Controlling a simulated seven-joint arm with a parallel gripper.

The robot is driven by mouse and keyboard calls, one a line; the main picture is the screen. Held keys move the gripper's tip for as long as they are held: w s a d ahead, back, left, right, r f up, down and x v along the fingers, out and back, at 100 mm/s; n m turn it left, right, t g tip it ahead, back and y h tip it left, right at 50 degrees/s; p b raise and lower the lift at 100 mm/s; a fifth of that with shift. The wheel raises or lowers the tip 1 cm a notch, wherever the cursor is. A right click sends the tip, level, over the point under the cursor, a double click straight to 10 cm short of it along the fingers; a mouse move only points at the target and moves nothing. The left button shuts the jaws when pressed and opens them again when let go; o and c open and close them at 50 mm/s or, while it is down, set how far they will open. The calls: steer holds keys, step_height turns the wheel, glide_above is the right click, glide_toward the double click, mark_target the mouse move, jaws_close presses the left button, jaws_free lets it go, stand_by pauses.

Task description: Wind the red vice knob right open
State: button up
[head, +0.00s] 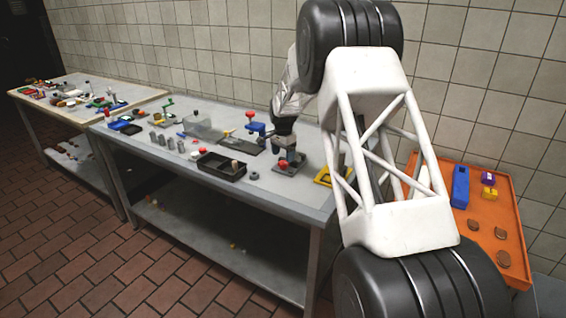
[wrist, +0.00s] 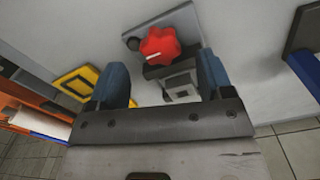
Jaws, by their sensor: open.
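The red knob (wrist: 161,44) is lobed, with a pale mark on it, and belongs to the grey metal vice (wrist: 181,84). In the head view the knob (head: 283,164) shows on the near side of the vice (head: 291,172), which stands on the workbench (head: 224,205). My gripper (wrist: 161,62) is open, with its blue fingers to the left and right of the knob in the wrist view. The knob lies in line with the gap, around the fingertips; I cannot tell whether they touch it. How far the vice jaws are apart is unclear.
A yellow frame (wrist: 72,84) lies near the left finger in the wrist view. A blue-topped item (head: 256,128) stands behind the vice to the left. A black tray (head: 220,168) is to its left. An orange tray (head: 485,262) is at the right.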

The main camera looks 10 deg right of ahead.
mark_target(284, 163)
steer(key=shift+f, duration=1.9)
steer(key=shift+c, duration=0.3)
steer(key=c, duration=0.9)
steer(key=shift+o, duration=0.2)
steer(key=shift+n, duration=0.3)
steer(key=n, duration=0.3)
steer(key=shift+n, duration=0.3)
steer(key=shift+s+n, duration=0.1)
steer(key=shift+n, duration=1.5)
steer(key=shift+d, duration=0.1)
